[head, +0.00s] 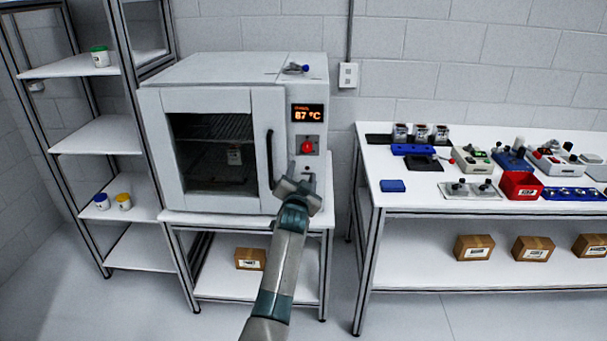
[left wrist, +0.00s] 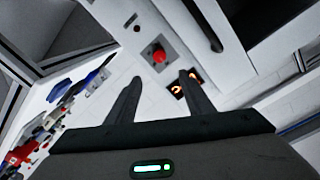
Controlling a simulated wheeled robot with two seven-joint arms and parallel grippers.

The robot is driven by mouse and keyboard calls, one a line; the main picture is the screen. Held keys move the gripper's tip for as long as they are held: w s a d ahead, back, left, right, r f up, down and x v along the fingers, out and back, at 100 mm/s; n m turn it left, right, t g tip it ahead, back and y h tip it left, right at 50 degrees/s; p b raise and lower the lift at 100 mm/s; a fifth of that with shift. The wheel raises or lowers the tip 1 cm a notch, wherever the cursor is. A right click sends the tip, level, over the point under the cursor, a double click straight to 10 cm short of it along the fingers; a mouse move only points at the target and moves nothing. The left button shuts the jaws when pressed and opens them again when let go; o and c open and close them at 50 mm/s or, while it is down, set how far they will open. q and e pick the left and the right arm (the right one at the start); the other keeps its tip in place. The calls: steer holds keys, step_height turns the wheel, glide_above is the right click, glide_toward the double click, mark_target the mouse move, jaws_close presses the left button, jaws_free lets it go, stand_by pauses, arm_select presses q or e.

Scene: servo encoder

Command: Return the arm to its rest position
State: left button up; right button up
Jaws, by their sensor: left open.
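My left arm reaches up from the bottom middle of the head view. My left gripper (head: 299,180) is in front of the oven's lower right control panel, just right of the dark door handle (head: 270,158). In the left wrist view, its two fingers (left wrist: 158,88) are spread apart with nothing between them. The red knob (left wrist: 158,54) on the panel shows beyond the fingertips. I cannot tell whether the gripper touches the panel. My right gripper is not in view.
The oven (head: 215,95) has its door shut and its display (head: 307,113) reads 67 °C. It stands on a bench (head: 200,218). A shelf rack (head: 97,135) is at the left. A table (head: 420,200) with several devices is at the right. Floor is clear between.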

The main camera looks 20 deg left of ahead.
arm_select(q)
steer(key=s+d+f+g+h, duration=0.15)
steer(key=s+f, duration=0.25)
steer(key=f, duration=0.9)
steer(key=s+d+f+g+h, duration=0.15)
steer(key=s+f, duration=0.35)
steer(key=f, duration=0.8)
steer(key=s+d+f+g, duration=0.1)
steer(key=s+f+g, duration=0.2)
steer(key=s+f, duration=0.8)
steer(key=s+d+f+g, duration=0.1)
steer(key=s+f+g, duration=0.1)
steer(key=s+f, duration=0.85)
steer(key=s+f+g+h, duration=0.1)
steer(key=s+f+g, duration=0.1)
steer(key=s+f, duration=0.85)
steer(key=s+f+g, duration=0.2)
steer(key=s+f, duration=0.6)
steer(key=s, duration=0.6)
steer(key=s+a+f+g, duration=0.1)
steer(key=s+f+g, duration=0.1)
steer(key=s, duration=1.1)
steer(key=s+a+f+n+g, duration=0.1)
steer(key=s+f, duration=0.3)
steer(key=s, duration=1)
steer(key=shift+s+n+g, duration=0.25)
steer(key=shift+n+g, duration=0.05)
steer(key=shift+g, duration=0.3)
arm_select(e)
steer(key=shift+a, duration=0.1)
